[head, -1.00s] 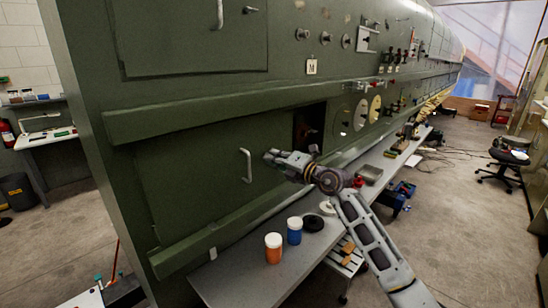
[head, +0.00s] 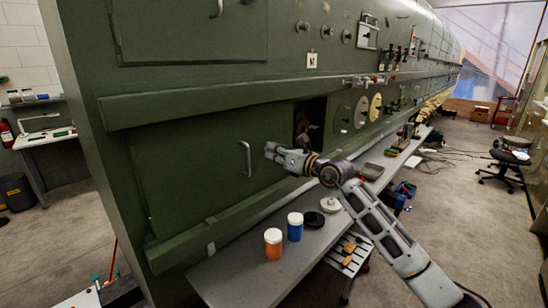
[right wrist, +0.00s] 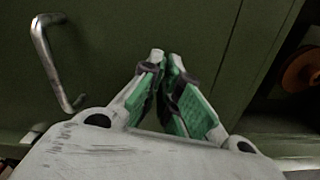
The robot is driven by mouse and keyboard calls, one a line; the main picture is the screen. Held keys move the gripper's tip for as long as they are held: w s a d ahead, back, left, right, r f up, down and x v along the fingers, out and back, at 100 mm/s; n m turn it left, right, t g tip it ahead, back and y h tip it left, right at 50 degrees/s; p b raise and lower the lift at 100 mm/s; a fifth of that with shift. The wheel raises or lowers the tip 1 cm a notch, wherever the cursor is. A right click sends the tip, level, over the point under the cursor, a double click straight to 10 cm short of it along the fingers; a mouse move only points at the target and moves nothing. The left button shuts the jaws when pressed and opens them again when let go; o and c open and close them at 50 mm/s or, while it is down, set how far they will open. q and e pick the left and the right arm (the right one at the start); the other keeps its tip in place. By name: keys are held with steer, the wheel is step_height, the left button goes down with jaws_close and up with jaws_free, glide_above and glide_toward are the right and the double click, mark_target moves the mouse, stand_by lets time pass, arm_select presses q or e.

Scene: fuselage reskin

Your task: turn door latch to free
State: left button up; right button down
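The lower green door (head: 195,165) is closed flush in the green fuselage side and has a metal bar handle (head: 246,158). The handle also shows at the upper left of the right wrist view (right wrist: 55,62). My right gripper (head: 270,150) is at the door's right part, just right of the handle and apart from it. In the right wrist view its two green-padded fingers (right wrist: 166,60) converge with their tips together in front of the door panel. I cannot make out a separate latch; any latch at the fingertips is hidden. My left gripper is not in view.
A dark opening (head: 308,125) lies right of the door. Below runs a grey bench (head: 235,270) with an orange jar (head: 273,243), a blue jar (head: 295,227) and a dark round disc (head: 314,219). Open floor (head: 460,230) lies to the right.

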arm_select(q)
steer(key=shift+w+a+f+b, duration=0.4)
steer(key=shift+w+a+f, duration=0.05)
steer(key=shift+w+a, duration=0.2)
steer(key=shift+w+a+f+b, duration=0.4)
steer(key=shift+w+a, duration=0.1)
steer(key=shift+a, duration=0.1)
arm_select(e)
steer(key=n, duration=0.2)
steer(key=shift+f+n, duration=0.1)
steer(key=shift+n, duration=0.2)
steer(key=c, duration=1.7)
jaws_free()
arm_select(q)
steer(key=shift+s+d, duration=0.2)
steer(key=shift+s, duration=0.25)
arm_select(e)
steer(key=shift+o, duration=0.2)
steer(key=v, duration=1.2)
